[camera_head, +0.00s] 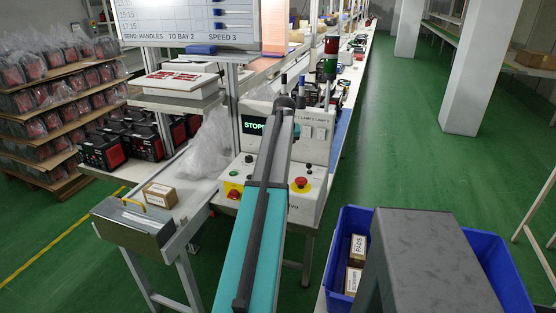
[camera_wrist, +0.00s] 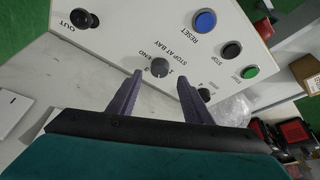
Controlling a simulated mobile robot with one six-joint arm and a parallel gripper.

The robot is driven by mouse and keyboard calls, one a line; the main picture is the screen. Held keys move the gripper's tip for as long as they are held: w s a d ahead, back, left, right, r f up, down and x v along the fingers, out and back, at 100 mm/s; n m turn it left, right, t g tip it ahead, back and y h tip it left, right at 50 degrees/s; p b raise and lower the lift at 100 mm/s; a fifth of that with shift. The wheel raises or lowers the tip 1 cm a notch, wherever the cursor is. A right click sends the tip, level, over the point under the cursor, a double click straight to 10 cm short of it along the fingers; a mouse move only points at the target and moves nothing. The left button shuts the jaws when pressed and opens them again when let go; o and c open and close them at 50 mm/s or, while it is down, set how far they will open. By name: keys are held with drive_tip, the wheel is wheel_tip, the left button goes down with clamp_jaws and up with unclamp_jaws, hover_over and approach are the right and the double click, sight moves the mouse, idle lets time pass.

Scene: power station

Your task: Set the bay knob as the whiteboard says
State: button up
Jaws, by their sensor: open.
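The whiteboard (camera_head: 185,22) at the top left of the head view reads "SEND HANDLES TO BAY 2 SPEED 3"; its upper part is cut off. The control box (camera_head: 305,205) stands behind my arm, its display reading "STOP". In the wrist view the grey round bay knob (camera_wrist: 160,67) sits under the label "STOP AT BAY", with "END" and numbers around it; its pointer setting is too small to tell. My gripper (camera_wrist: 160,79) is open, one finger either side of the knob, with gaps showing. My arm hides the gripper in the head view.
The wrist view shows a black OUT knob (camera_wrist: 82,19), a blue RESET button (camera_wrist: 204,21), a black STOP button (camera_wrist: 231,50) and a green button (camera_wrist: 250,71). Another knob (camera_wrist: 204,95) is close beside the right finger. A red emergency button (camera_head: 300,184) is right of my arm.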

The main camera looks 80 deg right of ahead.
drive_tip(key=b+v, duration=0.1)
drive_tip(key=v, duration=0.8)
drive_tip(key=shift+r, duration=0.25)
